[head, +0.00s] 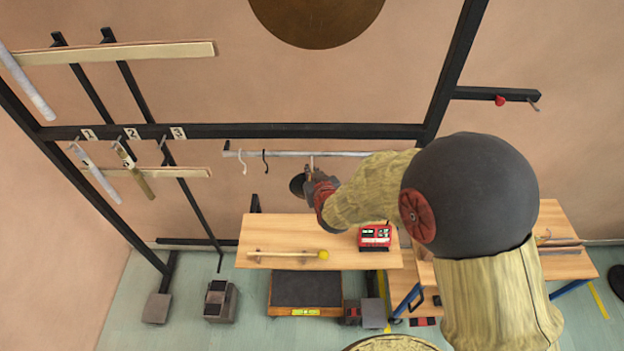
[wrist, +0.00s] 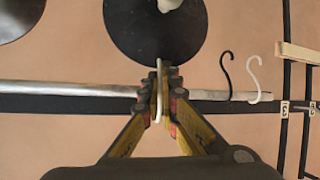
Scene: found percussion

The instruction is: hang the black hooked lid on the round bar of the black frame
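The black hooked lid (head: 298,184) is a dark round disc beside my gripper (head: 312,180), just below the round bar (head: 325,153). In the wrist view the lid (wrist: 155,35) fills the top middle, with a pale spot at its upper edge. A pale hook (wrist: 158,85) stands between the fingertips of my gripper (wrist: 159,92), which are closed on it. The hook overlaps the silver bar (wrist: 70,90) in that view; I cannot tell if it touches or goes over it. The black frame (head: 300,131) runs behind and above the bar.
A white hook (head: 241,161) and a black hook (head: 265,161) hang on the bar, left of my gripper. A brown gong (head: 315,18) hangs above. Below is a wooden table (head: 275,230) with a yellow-headed mallet (head: 290,254) and a red device (head: 374,238).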

